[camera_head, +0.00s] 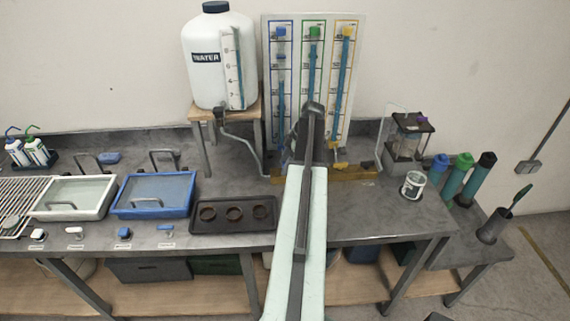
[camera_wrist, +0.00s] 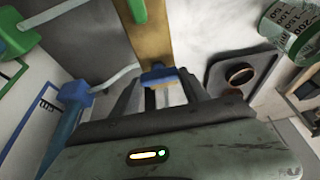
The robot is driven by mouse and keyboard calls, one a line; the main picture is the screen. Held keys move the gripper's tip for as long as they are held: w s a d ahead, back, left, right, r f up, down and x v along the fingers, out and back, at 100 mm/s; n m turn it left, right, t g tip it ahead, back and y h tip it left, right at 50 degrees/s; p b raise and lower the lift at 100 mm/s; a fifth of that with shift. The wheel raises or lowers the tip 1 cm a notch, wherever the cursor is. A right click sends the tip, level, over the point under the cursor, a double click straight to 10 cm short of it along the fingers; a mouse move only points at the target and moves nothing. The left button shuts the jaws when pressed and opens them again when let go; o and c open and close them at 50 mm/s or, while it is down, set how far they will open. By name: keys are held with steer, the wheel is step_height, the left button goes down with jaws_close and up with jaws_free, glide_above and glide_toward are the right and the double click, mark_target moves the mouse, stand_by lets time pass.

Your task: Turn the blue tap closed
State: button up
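The blue tap's handle (camera_wrist: 158,76) shows in the wrist view, low on a wooden base strip (camera_wrist: 152,40). My gripper (camera_wrist: 160,92) is close to it, with its two dark fingers apart and the blue handle in front of the gap between them. I cannot tell whether the fingers touch it. A blue tube end (camera_wrist: 75,92) is to its left. In the head view the blue-framed column (camera_head: 281,90) is the left one of three on the white panel. My arm hides the blue tap and my gripper there.
The green tap (camera_wrist: 137,10) is on the same base. In the head view the yellow tap (camera_head: 338,160) is to the right. A white water tank (camera_head: 212,70) stands at left, a dark tray (camera_head: 232,214) in front, a can (camera_head: 412,185) at right.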

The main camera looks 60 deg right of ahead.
steer(key=shift+m, duration=0.3)
steer(key=m+h, duration=0.1)
steer(key=m, duration=0.1)
steer(key=shift+a+m+t, duration=0.15)
steer(key=shift+m+t, duration=0.25)
steer(key=m+h, duration=0.2)
steer(key=m, duration=0.2)
steer(key=shift+a+m, duration=0.1)
steer(key=shift+m, duration=0.2)
steer(key=m+h, duration=0.1)
steer(key=m, duration=0.1)
steer(key=m+h, duration=0.1)
steer(key=m, duration=0.2)
steer(key=shift+a, duration=0.1)
steer(key=shift+w+m+g+h, duration=0.1)
steer(key=shift+m+g+h, duration=0.3)
steer(key=shift+m, duration=0.8)
steer(key=shift+m+g+h, duration=0.2)
steer(key=shift+m+g, duration=0.3)
steer(key=shift+m, duration=0.7)
steer(key=shift+a, duration=0.1)
